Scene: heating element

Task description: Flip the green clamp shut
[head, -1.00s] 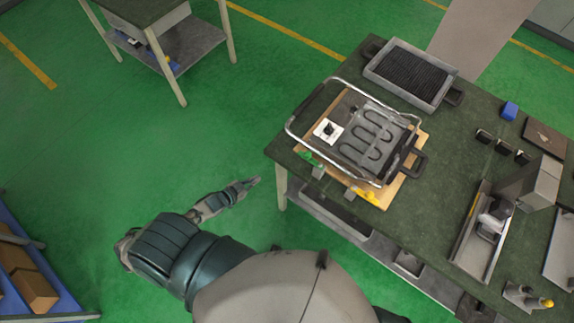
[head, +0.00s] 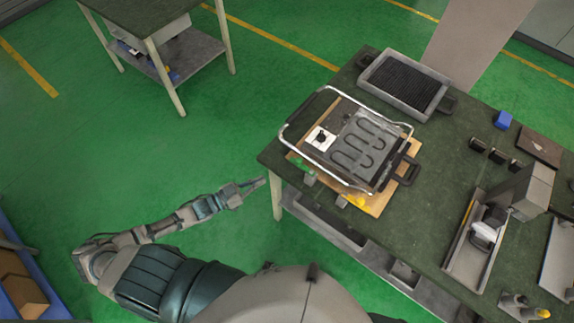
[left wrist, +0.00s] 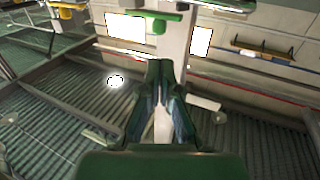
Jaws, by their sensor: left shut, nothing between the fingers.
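The green clamp (head: 299,163) is small in the head view, at the near left edge of the wooden board (head: 378,205) on the workbench. I cannot make out its lever position. A heating element (head: 360,145) in a metal frame lies on the board. My left gripper (head: 262,183) is shut and empty, beside the bench's left corner and apart from the clamp. Its closed fingers (left wrist: 160,72) also show in the left wrist view. A green bar stands above them there, but I cannot tell whether it is the clamp. My right gripper is out of view.
A yellow clamp (head: 358,202) sits at the board's near edge. A dark ribbed tray (head: 447,104) is at the back of the workbench (head: 430,215). A blue block (head: 503,120) and grey fixtures are on the right. Open green floor lies left of the bench.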

